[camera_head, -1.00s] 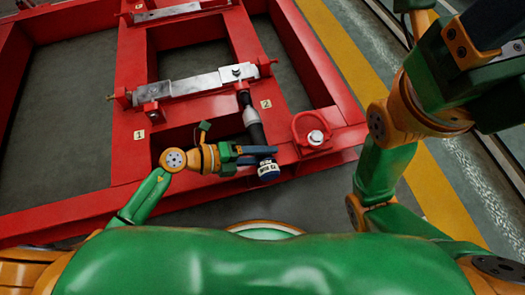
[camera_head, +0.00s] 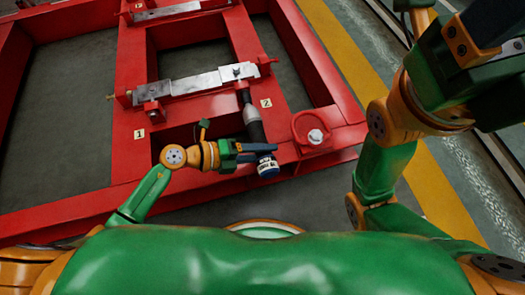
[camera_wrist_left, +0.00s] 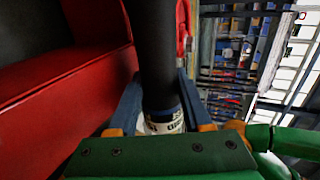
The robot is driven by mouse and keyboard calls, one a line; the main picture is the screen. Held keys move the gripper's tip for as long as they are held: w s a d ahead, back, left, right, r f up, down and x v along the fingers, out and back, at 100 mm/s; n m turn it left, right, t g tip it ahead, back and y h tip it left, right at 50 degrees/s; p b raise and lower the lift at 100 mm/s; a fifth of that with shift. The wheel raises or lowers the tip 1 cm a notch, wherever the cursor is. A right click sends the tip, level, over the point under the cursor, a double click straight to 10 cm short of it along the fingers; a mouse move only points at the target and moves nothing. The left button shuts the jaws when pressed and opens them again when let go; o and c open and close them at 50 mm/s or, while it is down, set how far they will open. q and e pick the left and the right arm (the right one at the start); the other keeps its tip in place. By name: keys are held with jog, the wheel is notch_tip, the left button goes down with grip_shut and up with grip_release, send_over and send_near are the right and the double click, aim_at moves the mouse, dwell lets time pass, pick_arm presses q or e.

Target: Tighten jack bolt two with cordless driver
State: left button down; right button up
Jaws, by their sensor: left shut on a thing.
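The cordless driver (camera_head: 253,126) is a dark tool with a grey front part and a blue-and-white labelled end. My left gripper (camera_head: 262,152) is shut around its dark body near the labelled end. In the left wrist view the driver (camera_wrist_left: 158,60) stands between the two blue fingers (camera_wrist_left: 158,108). Its nose points away from me, to jack bolt two (camera_head: 240,86) by the label "2" (camera_head: 266,102). I cannot tell whether nose and bolt head touch. My right gripper (camera_head: 492,20) is at the upper right, cut by the frame edge; its fingertips are hidden.
The red steel frame (camera_head: 128,75) has grey metal bars (camera_head: 190,84) across it and a label "1" (camera_head: 139,134). A yellow floor stripe (camera_head: 350,60) runs along the right.

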aim_at(260, 172)
pick_arm(q)
jog(key=shift+w+r, duration=0.1)
dwell(0.3)
jog(key=shift+s+r+p, duration=0.1)
jog(key=shift+s+p, duration=0.2)
jog(key=shift+p, duration=0.1)
jog(key=shift+s+d+p, duration=0.3)
jog(key=shift+s+p, duration=0.25)
jog(key=shift+s, duration=0.2)
jog(key=shift+s+d+p, duration=0.2)
jog(key=shift+s+p, duration=0.15)
jog(key=shift+s, duration=0.2)
jog(key=shift+s+d+p, duration=0.15)
jog(key=shift+s+p, duration=0.15)
jog(key=shift+s, duration=0.2)
jog(key=shift+s+d, duration=0.15)
jog(key=shift+s, duration=0.25)
